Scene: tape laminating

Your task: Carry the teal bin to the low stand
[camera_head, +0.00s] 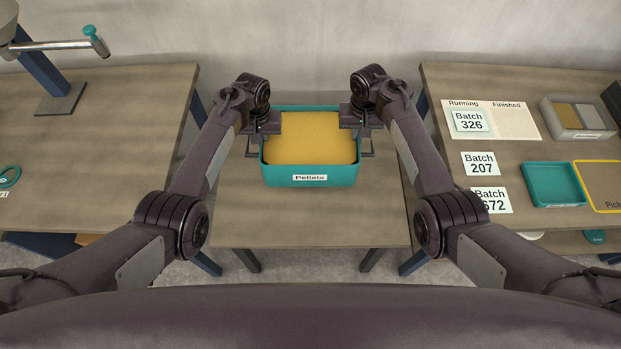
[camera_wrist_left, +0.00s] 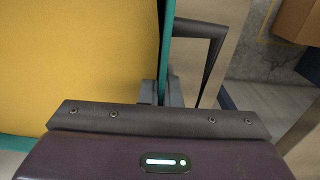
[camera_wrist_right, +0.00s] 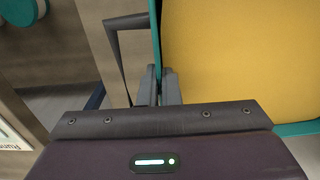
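The teal bin (camera_head: 310,176), labelled "Pellets" and filled with yellow pellets (camera_head: 310,138), is level at the back of the small wooden table (camera_head: 310,215) in the middle. Whether its base touches the tabletop is hard to tell. My left gripper (camera_head: 262,142) is at its left side and my right gripper (camera_head: 362,142) at its right side. In the left wrist view, the fingers (camera_wrist_left: 162,92) close on both sides of the bin's teal wall (camera_wrist_left: 167,40). In the right wrist view, the fingers (camera_wrist_right: 159,88) do the same on the opposite wall. Dark handles (camera_wrist_left: 205,32) stick out beside the fingers.
A wooden bench (camera_head: 110,115) stands at left with a metal post. A bench (camera_head: 520,85) at right holds batch cards, a teal tray (camera_head: 553,184) and a grey divided bin (camera_head: 578,118). The front of the middle table is clear, with floor gaps on either side.

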